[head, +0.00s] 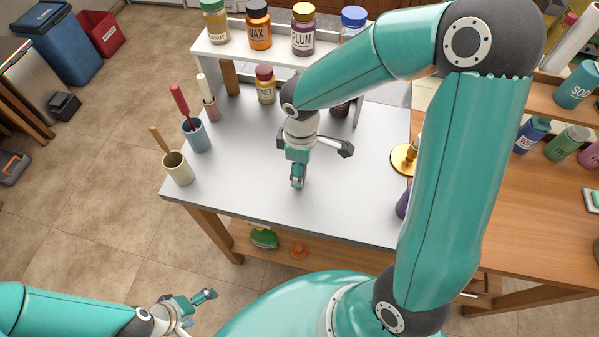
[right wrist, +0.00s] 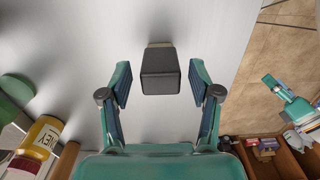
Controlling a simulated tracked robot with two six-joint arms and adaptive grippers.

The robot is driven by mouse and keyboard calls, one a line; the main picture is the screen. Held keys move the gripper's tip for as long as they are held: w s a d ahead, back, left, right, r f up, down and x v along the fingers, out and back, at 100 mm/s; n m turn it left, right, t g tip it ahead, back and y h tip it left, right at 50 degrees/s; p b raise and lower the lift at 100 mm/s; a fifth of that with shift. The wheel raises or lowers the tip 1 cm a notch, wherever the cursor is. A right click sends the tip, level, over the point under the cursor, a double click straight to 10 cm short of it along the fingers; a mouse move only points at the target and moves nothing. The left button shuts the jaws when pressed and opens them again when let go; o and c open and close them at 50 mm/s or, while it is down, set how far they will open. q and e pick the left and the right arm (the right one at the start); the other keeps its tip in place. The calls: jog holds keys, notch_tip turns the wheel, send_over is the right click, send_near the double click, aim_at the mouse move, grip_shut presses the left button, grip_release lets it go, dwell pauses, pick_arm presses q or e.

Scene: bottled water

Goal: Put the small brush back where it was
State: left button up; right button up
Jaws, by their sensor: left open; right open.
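My right gripper (head: 297,182) points down over the pale grey tabletop, near its middle. In the right wrist view it is open (right wrist: 160,82), with a dark block (right wrist: 160,80) between its two fingers. The block has a tan edge at its far end; I cannot tell whether it is the small brush, or whether the fingers touch it. It is not clear in the head view. Handles that may belong to brushes stand in a cream cup (head: 179,172), a blue cup (head: 196,138) and a pinkish cup (head: 212,108). My left gripper (head: 208,295) is open and empty, low, off the table.
A white shelf (head: 225,52) with several jars stands at the back of the table (head: 240,185). A brass-coloured base (head: 404,160) is at the right.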

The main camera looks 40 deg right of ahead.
notch_tip(320, 180, up, 8)
jog(key=shift+r, duration=0.15)
jog(key=shift+r+p, duration=0.1)
jog(key=shift+p, duration=0.2)
